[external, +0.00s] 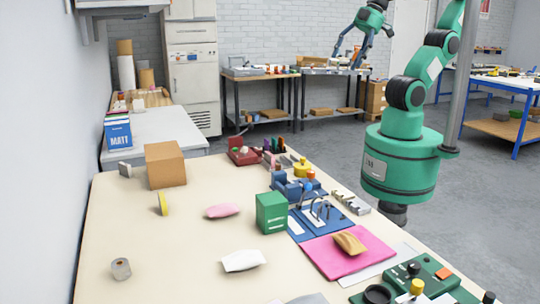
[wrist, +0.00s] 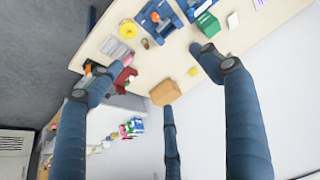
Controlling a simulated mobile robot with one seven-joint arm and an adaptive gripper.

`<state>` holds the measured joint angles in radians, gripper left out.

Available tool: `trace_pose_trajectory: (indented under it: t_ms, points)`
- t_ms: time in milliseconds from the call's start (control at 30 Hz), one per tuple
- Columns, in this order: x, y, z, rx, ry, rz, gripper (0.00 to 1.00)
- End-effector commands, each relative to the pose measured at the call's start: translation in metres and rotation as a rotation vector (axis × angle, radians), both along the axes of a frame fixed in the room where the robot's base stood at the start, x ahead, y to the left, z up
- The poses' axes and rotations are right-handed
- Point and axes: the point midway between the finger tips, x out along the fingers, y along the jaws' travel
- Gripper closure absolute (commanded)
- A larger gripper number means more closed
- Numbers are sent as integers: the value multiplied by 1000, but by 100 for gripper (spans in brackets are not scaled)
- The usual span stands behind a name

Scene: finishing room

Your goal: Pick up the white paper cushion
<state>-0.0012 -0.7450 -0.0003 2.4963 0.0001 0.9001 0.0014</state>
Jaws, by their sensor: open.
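The white paper cushion (external: 243,260) lies flat on the cream table (external: 150,225), near the front middle in the external view. It is in front of the green box (external: 272,212) and left of the pink sheet. My gripper (external: 362,48) is high at the top of the external view, far behind the cushion, with its dark fingers spread. In the wrist view my gripper (wrist: 160,85) is open and nothing is between its fingers. A small pale piece (wrist: 233,20) beside the green box there may be the cushion; it is too small to tell.
A pink cushion (external: 222,210), a yellow ring (external: 163,203), a cardboard box (external: 165,165) and a small grey roll (external: 121,268) stand around the table. A yellow-brown piece (external: 350,242) lies on the pink sheet (external: 325,262). The table left of the white cushion is mostly clear.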

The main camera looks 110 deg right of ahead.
Motion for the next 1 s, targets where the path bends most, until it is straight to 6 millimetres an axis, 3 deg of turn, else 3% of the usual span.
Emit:
trace_pose_trajectory:
  t_ms: [167,367,700,1000]
  points:
    - [12,3,7,4,12,1,22]
    - [42,9,21,12,36,1,22]
    - [112,27,41,29,91,-1,22]
    - [177,49,46,39,141,-3,22]
